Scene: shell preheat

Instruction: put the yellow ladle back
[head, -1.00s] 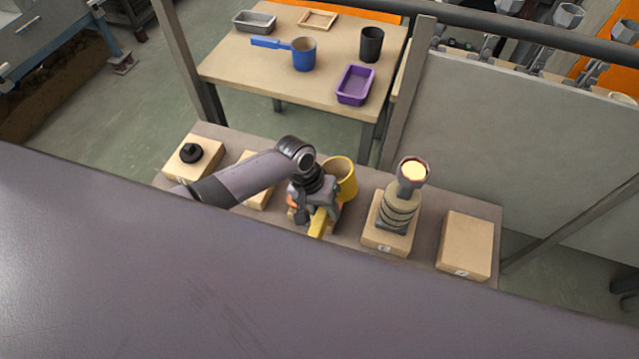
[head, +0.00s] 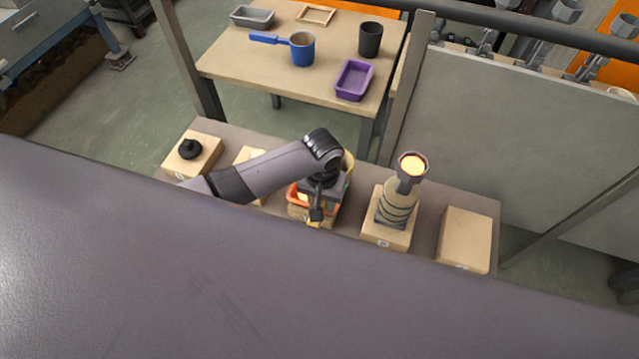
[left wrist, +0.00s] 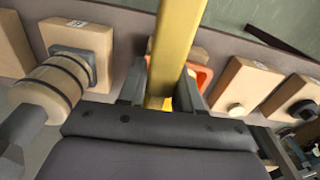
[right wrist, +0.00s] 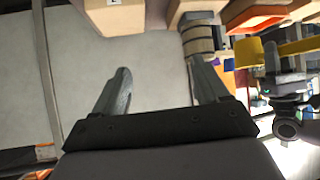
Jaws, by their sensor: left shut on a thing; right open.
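The yellow ladle (head: 349,163) is mostly hidden behind my left arm in the head view; part of its cup shows. My left gripper (head: 316,216) is shut on its handle, over the middle wooden block. In the left wrist view the yellow handle (left wrist: 178,40) runs up between the fingers. An orange piece (head: 296,197) sits under the gripper; whether the ladle touches it is hidden. My right gripper (right wrist: 160,85) is open and empty in its wrist view, with the yellow handle (right wrist: 300,47) off to the right.
Right of the left gripper, a banded tan shell (head: 397,205) with a glowing cup (head: 412,168) stands on a block. A bare block (head: 465,238) is at the right; a black knob (head: 190,149) is on the left block. The back table holds a blue ladle (head: 302,50) and purple tray (head: 354,80).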

